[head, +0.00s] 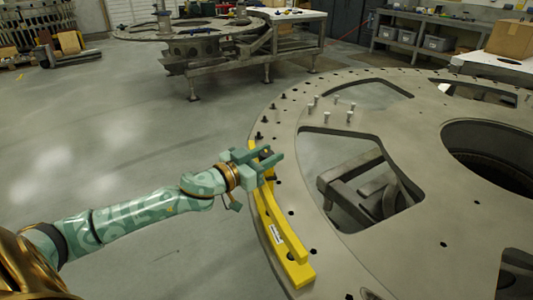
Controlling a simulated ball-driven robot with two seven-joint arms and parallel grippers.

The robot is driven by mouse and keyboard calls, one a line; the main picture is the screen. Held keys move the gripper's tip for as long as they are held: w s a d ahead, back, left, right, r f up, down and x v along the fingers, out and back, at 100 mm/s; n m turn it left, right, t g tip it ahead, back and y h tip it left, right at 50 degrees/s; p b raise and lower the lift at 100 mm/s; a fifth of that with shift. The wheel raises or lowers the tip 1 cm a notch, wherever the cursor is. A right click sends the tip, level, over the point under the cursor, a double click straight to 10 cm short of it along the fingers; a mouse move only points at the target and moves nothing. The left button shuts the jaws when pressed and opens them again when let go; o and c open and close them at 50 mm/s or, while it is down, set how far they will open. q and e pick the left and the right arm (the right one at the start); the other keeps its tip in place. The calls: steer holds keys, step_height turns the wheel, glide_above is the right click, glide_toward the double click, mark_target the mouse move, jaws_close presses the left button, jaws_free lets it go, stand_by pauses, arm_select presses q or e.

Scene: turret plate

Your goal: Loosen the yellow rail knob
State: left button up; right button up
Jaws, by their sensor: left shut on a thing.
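The yellow rail (284,240) lies along the near left rim of the big grey turret plate (440,200). My left gripper (268,154), pale green, is at the rail's far end and is shut on a small part there, which I take to be the rail knob. The fingers hide most of that part, so its colour and how tight it sits cannot be told. My right gripper is not in view.
Several dark pegs (263,110) stand along the plate's rim beyond the gripper, and several pale pins (333,110) stand on the plate. The plate has large cutouts. Clear floor (120,140) lies to the left. A second round plate on a frame (190,30) stands behind.

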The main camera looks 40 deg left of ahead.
arm_select(q)
steer(key=n+y+p, duration=0.1)
steer(key=y+p, duration=0.1)
steer(key=p, duration=0.1)
steer(key=shift+r+n+t+y, duration=0.3)
steer(key=shift+r+n, duration=0.05)
steer(key=shift+n, duration=0.05)
steer(key=n+y+p, duration=0.2)
steer(key=y, duration=0.1)
steer(key=shift+f, duration=0.25)
steer(key=shift+f+n+y, duration=0.15)
steer(key=shift+n+y, duration=0.75)
steer(key=shift+y, duration=0.7)
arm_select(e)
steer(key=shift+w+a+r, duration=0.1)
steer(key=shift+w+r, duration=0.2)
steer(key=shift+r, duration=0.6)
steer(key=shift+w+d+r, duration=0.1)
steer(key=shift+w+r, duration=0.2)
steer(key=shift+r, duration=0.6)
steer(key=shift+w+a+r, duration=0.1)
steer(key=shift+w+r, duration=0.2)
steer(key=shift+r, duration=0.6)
arm_select(q)
steer(key=o, duration=0.9)
steer(key=shift+o, duration=0.2)
